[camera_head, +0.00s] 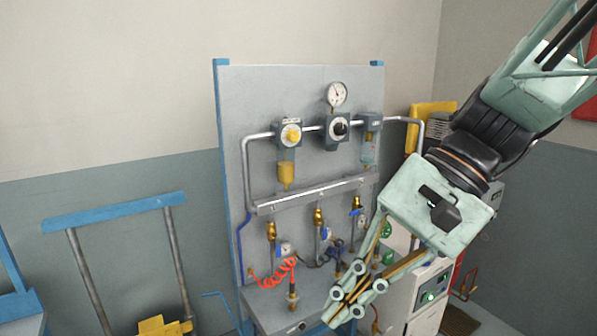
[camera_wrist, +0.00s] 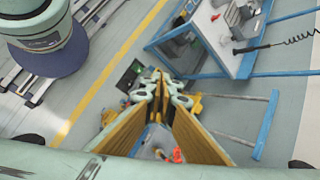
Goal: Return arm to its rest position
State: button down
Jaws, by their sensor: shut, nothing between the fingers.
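My gripper (camera_head: 345,306) hangs from my pale green arm at the right of the head view, pointing down and to the left. Its fingers are shut with nothing between them. A red coiled hose (camera_head: 272,276) hangs on the panel to the left of the gripper.
A gauge (camera_head: 337,94), valves and pipes are on the panel. A white cabinet (camera_head: 430,295) stands behind the gripper at right. A blue-topped trolley handle (camera_head: 115,212) is at left. In the wrist view a bench (camera_wrist: 220,40) is at upper right and a yellow floor line (camera_wrist: 110,70) at left.

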jog(key=s+d+r+n+t+h, duration=0.2)
jog(key=s+d+n+t+h, duration=0.3)
jog(key=s+d, duration=0.6)
jog(key=shift+d+r+h, duration=0.25)
jog(key=shift+d+h, duration=0.75)
jog(key=shift+d, duration=1)
